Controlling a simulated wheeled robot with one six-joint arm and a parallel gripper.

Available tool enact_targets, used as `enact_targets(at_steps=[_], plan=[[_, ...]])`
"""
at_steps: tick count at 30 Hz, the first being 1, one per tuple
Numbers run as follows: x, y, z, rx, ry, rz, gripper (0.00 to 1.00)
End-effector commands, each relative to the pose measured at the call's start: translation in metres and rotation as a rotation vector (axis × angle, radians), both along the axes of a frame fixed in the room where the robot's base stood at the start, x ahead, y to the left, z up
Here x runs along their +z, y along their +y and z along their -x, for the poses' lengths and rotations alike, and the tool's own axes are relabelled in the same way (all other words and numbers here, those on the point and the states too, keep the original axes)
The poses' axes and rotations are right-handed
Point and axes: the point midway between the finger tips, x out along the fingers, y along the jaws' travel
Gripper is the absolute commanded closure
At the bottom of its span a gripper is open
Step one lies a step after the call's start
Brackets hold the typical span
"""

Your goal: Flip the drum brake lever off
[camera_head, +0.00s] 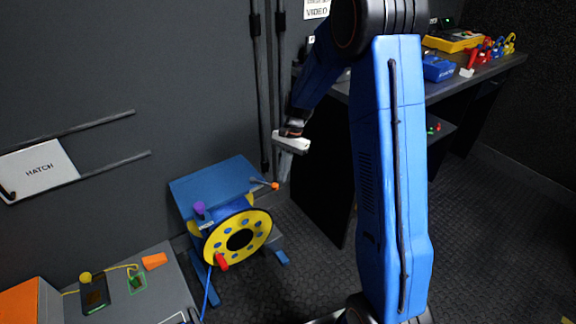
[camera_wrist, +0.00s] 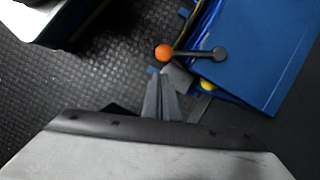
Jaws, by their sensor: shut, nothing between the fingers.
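The drum brake lever is a short dark arm with an orange ball tip. It sticks out from the right side of the blue drum stand in the head view (camera_head: 268,183). In the wrist view the lever (camera_wrist: 190,53) lies across the picture, with its orange ball to the left and its dark pivot to the right. The cable drum (camera_head: 251,219) has a yellow flange under the blue stand top (camera_head: 212,184). My gripper (camera_wrist: 161,76) is shut and empty, its fingertips just below the orange ball in the picture. I cannot tell whether they touch it.
A desk (camera_head: 340,88) with coloured items stands right of the drum. A grey bench (camera_head: 165,290) with a yellow-knobbed box is at lower left. A purple knob (camera_head: 199,208) and red crank handle (camera_head: 222,261) are on the drum unit. Open floor (camera_head: 480,240) lies at right.

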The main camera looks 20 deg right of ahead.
Motion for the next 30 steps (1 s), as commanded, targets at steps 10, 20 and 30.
enact_targets(at_steps=[10, 20, 30], plan=[[-0.001, 0.011, 0.009, 0.000, 0.001, 0.000, 1.00], [-0.001, 0.011, 0.009, -0.006, 0.002, 0.000, 1.00], [0.000, 0.019, 0.023, -0.147, 0.001, -0.001, 1.00]])
